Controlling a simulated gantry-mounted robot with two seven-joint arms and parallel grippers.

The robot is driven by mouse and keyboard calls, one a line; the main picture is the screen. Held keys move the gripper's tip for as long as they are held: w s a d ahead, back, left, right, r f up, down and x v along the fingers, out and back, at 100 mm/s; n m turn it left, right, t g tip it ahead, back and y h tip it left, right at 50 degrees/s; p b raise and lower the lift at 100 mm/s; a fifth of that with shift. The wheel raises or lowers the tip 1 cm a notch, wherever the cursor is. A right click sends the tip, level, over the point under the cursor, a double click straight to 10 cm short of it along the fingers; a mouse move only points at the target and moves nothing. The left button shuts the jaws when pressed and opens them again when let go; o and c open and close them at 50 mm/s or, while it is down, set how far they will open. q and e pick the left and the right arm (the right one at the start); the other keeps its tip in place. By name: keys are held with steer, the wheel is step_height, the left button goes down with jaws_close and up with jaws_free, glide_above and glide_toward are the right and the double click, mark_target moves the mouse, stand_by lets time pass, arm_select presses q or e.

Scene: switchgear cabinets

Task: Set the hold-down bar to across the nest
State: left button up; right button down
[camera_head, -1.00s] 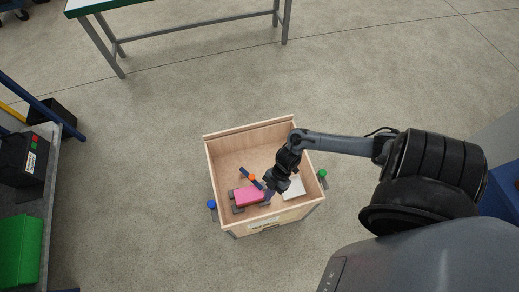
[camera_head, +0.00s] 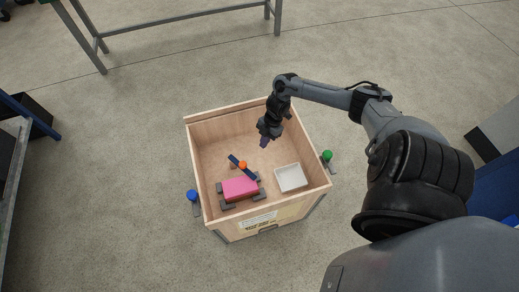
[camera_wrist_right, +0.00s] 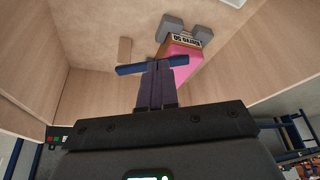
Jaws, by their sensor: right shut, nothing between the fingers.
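The hold-down bar (camera_head: 247,172) is dark blue with an orange knob (camera_head: 242,165). It lies slantwise at the far side of the nest, its near end by the pink block's far right corner. The pink block (camera_head: 240,189) sits among the dark grey pieces of the nest (camera_head: 228,206). My right gripper (camera_head: 264,143) is shut and empty, inside the box's outline, beyond and right of the bar. In the right wrist view, the shut fingers (camera_wrist_right: 158,85) overlap the bar (camera_wrist_right: 132,69) in the picture and hide its middle. My left gripper is not in view.
The wooden box (camera_head: 196,165) has raised walls around the nest. A white tray (camera_head: 291,178) lies right of the block. A blue knob (camera_head: 192,195) and a green knob (camera_head: 327,155) stand outside the box. The box floor left of my gripper is clear.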

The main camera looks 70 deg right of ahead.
mark_target(242, 165)
steer(key=w+a+f+b, duration=0.2)
steer(key=a+f+b, duration=0.2)
steer(key=a+f, duration=0.3)
steer(key=shift+w+f, duration=0.2)
steer(key=shift+f, duration=0.55)
